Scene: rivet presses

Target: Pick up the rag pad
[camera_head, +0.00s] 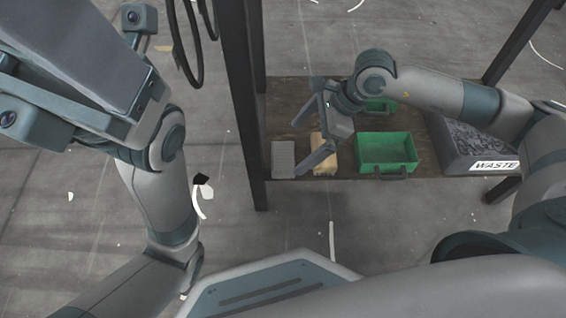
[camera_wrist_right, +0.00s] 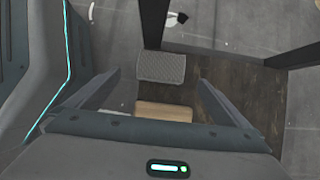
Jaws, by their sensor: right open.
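Two pad-like pieces lie side by side on a dark brown board. One is a grey, ribbed pad (camera_head: 283,159), also in the right wrist view (camera_wrist_right: 161,67). The other is a tan, block-like piece (camera_head: 323,160), also in the right wrist view (camera_wrist_right: 163,112). I cannot tell for sure which is the rag pad. My right gripper (camera_head: 300,149) is open and empty above them, its fingers spread and pointing left. In the right wrist view the grey pad shows between the fingertips (camera_wrist_right: 158,77), and the hand partly covers the tan piece. My left gripper's fingers are not visible.
A green bin (camera_head: 386,152) stands right of the tan piece, with another green bin (camera_head: 381,105) behind it, partly hidden by my right arm. A grey bin marked WASTE (camera_head: 462,143) is further right. A dark post (camera_head: 243,100) rises at the board's left edge.

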